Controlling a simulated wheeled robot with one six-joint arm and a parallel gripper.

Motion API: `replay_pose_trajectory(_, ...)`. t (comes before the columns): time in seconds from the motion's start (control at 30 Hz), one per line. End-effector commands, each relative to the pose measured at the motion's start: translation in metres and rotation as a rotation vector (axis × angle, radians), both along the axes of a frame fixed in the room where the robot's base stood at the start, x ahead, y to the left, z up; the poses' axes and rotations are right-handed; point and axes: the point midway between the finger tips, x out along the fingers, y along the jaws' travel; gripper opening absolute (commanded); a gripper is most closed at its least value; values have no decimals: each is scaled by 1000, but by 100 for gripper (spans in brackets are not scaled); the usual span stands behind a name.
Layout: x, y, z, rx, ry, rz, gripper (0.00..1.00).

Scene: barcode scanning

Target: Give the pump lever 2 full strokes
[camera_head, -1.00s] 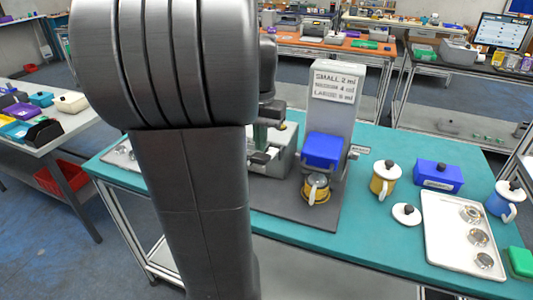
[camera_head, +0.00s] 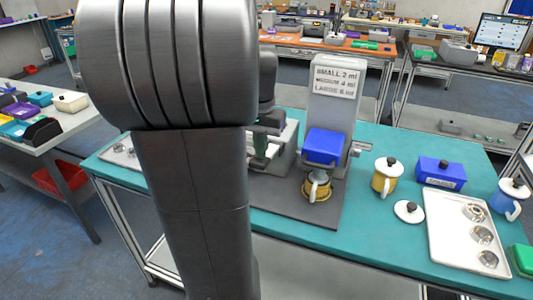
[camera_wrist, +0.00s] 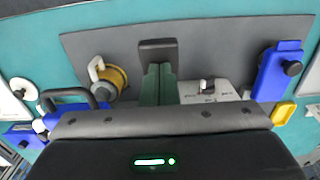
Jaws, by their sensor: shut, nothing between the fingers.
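The pump stand is grey with a dose sign (camera_head: 335,82) and a blue head (camera_head: 324,147). A yellow cup (camera_head: 317,187) stands under the head; it also shows in the wrist view (camera_wrist: 115,77). My gripper (camera_wrist: 158,67) has dark green fingers, shut together and empty.
To the right on the teal table are a yellow mug (camera_head: 384,178), a loose white lid (camera_head: 408,211), a blue box (camera_head: 440,174), a blue mug (camera_head: 507,200) and a white tray (camera_head: 450,250) with several metal cups. The dark mat (camera_head: 310,215) is clear in front.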

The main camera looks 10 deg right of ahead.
Motion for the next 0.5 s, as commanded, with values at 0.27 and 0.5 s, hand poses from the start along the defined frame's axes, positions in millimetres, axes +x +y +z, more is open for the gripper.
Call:
replay_pose_trajectory(0.27,0,0,-27,0,2,0,0)
replay_pose_trajectory(0.5,0,0,-46,0,1,0,0)
